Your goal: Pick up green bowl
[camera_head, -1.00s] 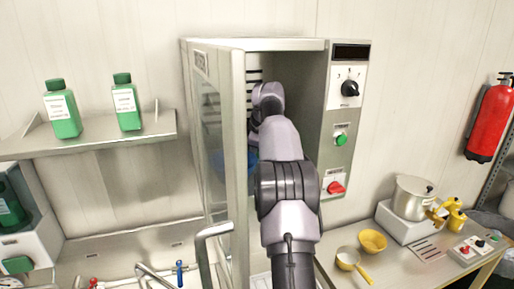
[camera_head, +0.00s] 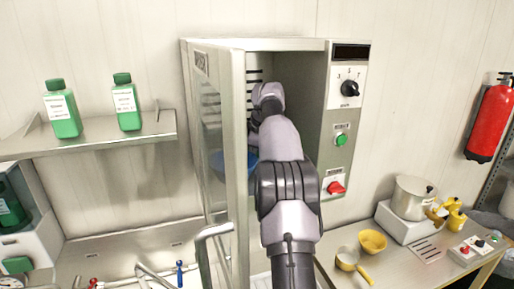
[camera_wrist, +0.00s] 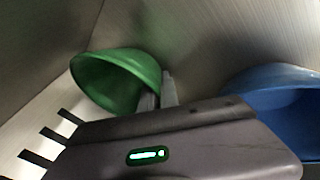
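The green bowl (camera_wrist: 118,77) is tilted in the wrist view, left of centre, with its opening toward the lower left. My gripper (camera_wrist: 160,92) is at the bowl's right side. Its two grey fingers are close together, one at the inner side of the rim and one outside, with the bowl's wall between them. In the head view my arm reaches into the open steel cabinet (camera_head: 285,44), and it hides the green bowl and my fingertips.
A blue bowl (camera_wrist: 285,100) is close on the right in the wrist view; it also shows through the cabinet's open glass door (camera_head: 238,150). The cabinet walls are close around my gripper.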

